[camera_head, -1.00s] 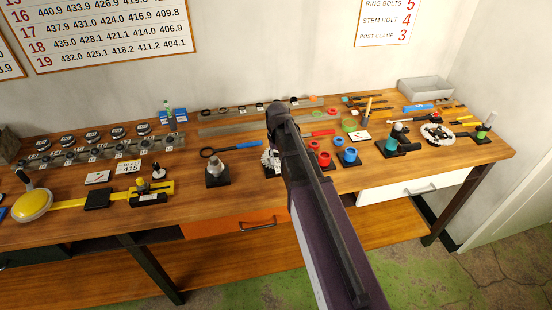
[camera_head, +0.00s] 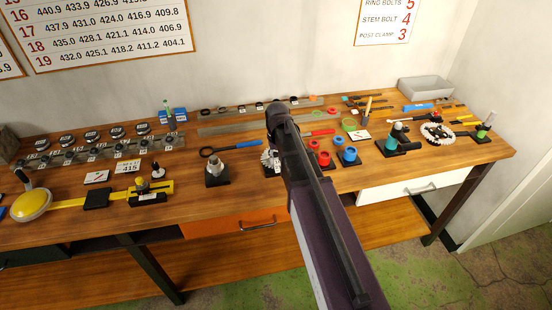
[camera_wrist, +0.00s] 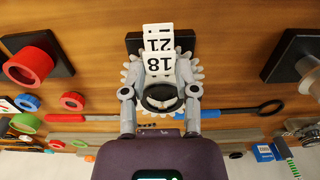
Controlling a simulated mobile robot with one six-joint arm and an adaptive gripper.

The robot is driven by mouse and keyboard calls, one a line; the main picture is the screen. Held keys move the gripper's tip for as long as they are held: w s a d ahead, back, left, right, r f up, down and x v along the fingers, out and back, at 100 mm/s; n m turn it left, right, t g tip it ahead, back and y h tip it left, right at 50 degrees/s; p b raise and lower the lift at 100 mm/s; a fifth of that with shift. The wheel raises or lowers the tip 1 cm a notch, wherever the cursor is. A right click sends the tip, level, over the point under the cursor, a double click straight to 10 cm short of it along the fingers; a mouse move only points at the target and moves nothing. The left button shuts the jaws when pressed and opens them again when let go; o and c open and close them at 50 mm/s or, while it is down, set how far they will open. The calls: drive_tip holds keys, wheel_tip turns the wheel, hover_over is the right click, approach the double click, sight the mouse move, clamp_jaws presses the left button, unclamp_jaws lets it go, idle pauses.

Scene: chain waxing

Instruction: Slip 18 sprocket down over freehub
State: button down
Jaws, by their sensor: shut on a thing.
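My gripper (camera_wrist: 160,95) is shut on the toothed sprocket with the white 18 tag (camera_wrist: 159,64) in the wrist view; its grey fingers stand on either side of the tag. A second white tag marked 21 (camera_wrist: 158,40) shows just behind it, above a black base (camera_wrist: 133,42). Grey teeth (camera_wrist: 130,76) show around the fingers; I cannot tell whether the sprocket is clear of what lies below. In the head view, sprocket teeth (camera_head: 266,158) show left of my gripper, which hides the rest. The metal freehub (camera_head: 215,168) stands upright on a black base, left of my gripper, with nothing seen around it.
A blue-handled tool (camera_head: 222,151) lies behind the freehub. Red cups (camera_head: 324,159) and a blue cup (camera_head: 349,154) stand right of my arm.

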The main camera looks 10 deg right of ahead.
drive_tip(key=shift+f+b, duration=0.55)
idle(0.9)
drive_tip(key=shift+c, duration=1.5)
unclamp_jaws()
drive_tip(key=shift+s, duration=0.1)
drive_tip(key=s, duration=1.6)
drive_tip(key=shift+a, duration=0.2)
drive_tip(key=shift+w, duration=0.1)
